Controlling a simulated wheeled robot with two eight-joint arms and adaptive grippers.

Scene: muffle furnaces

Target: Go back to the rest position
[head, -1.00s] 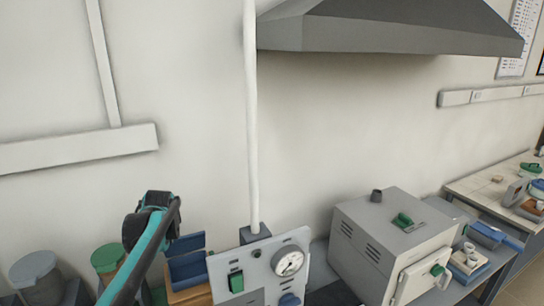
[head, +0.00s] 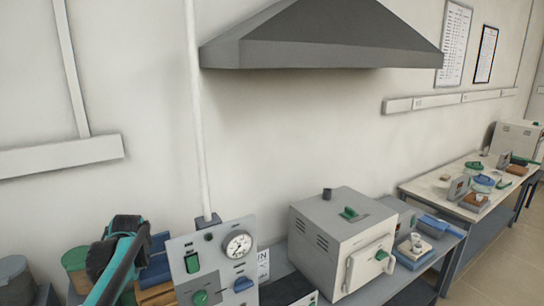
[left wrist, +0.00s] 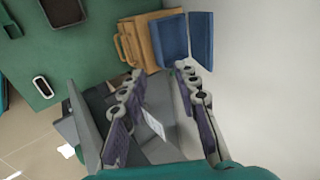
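My left arm comes in from the lower left in the head view, a black and teal link in front of the bins and the control panel. My left gripper (left wrist: 165,108) shows in the left wrist view with its two fingers spread apart and nothing between them. Its fingers point toward a grey surface and a wooden holder (left wrist: 130,42) with a blue bin (left wrist: 173,42). My right gripper is in neither view.
A control panel (head: 212,262) with a gauge stands beside my left arm. A grey muffle furnace (head: 335,245) stands right of it under a dark hood (head: 320,45). A bench (head: 425,186) with several small items is at the far right.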

